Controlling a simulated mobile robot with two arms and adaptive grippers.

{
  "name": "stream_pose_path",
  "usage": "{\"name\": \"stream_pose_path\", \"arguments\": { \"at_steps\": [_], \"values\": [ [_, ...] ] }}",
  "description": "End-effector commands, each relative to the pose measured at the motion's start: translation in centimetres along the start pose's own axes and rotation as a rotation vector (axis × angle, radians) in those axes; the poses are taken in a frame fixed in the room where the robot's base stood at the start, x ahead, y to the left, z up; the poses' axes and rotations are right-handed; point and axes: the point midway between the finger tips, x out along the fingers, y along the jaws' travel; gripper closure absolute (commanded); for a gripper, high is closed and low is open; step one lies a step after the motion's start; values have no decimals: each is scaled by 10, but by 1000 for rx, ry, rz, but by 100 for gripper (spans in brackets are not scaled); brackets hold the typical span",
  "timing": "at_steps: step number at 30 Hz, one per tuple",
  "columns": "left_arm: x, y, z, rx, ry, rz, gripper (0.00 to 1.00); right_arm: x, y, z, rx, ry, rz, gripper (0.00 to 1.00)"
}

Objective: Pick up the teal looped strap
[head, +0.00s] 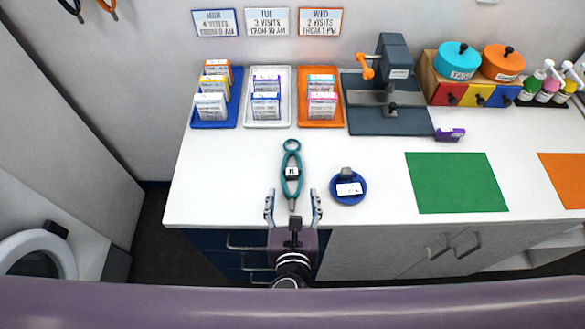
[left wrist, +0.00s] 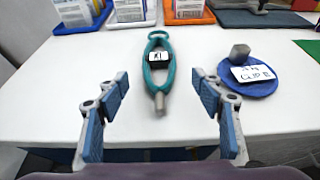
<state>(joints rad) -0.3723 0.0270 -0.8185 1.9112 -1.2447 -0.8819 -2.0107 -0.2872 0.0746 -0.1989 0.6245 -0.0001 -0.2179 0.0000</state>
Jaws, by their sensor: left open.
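The teal looped strap (head: 292,160) lies on the white counter, its long loop pointing away from me. A black block with a white label sits across its middle, and a grey end piece points toward me. It also shows in the left wrist view (left wrist: 151,65). My left gripper (head: 293,207) is open and empty at the counter's front edge, its fingers on either side of the strap's near end. In the left wrist view the open fingers (left wrist: 160,105) frame the strap's grey tip from nearer the camera. I cannot see my right gripper.
A round blue disc (head: 347,198) with a grey knob and label lies close right of the strap. Blue (head: 233,119), white (head: 270,123) and orange (head: 318,123) trays with boxes stand behind. A dark press (head: 395,115) and green mat (head: 455,182) are to the right.

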Motion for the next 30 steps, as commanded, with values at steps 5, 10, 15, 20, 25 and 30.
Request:
{"name": "stream_pose_path", "arguments": {
  "at_steps": [5,10,15,20,25,30],
  "values": [
    [25,1,7,0,-2,2,39,-13,-5,26,0,-39,-6,43],
    [47,0,5,0,0,1,39,-15,-5,26,0,-39,-6,43],
    [52,0,4,-2,0,-1,39,-14,-1,12,-2,-19,-1,43],
    [52,0,4,-2,0,-1,42,-14,4,6,-4,-9,4,43],
    [52,0,4,-1,0,-1,61,-14,5,8,-4,-11,5,43],
    [52,0,4,-1,1,-1,80,-14,4,11,-5,-16,4,43]
  ]
}}
